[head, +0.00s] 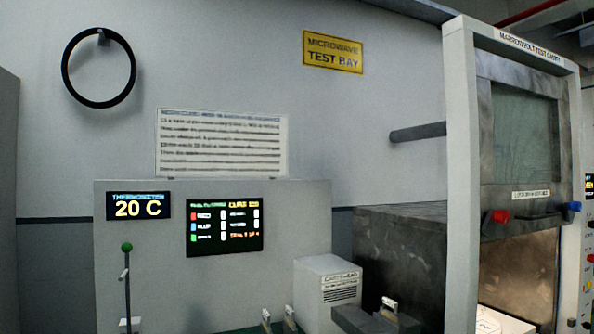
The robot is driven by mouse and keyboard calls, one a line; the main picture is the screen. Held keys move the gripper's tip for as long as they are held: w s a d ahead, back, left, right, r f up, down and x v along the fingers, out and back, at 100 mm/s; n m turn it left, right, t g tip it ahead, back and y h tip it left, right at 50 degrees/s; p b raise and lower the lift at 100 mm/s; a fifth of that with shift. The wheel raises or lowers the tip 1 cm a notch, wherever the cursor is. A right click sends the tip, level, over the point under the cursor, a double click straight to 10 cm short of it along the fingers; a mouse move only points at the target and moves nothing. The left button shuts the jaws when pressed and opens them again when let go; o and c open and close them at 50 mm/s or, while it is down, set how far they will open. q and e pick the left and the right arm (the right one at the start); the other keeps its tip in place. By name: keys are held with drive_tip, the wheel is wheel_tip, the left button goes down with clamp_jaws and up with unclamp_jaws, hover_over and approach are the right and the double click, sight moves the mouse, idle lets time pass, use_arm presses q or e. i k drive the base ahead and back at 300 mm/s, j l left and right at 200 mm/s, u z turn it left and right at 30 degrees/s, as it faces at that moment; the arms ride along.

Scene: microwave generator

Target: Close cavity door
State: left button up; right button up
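The cavity door (522,135) is a dark-framed panel with a greenish window, set in a tall white frame (460,150) at the right. It sits high in the frame. A dark bar handle (545,215) runs along its lower edge, with a red knob (500,216) at the left end and a blue knob (574,206) at the right end. Below it the cavity opening (520,265) is uncovered, and a lit interior with a pale sheet or tray (500,322) shows.
A grey panel (270,285) with a thermometer display (138,206) and a status screen (224,231) stands at the left. A green-knobbed lever (127,265) and a white box (328,282) stand before it.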

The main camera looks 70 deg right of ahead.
sight(532, 207)
drive_tip(key=z, duration=3.55)
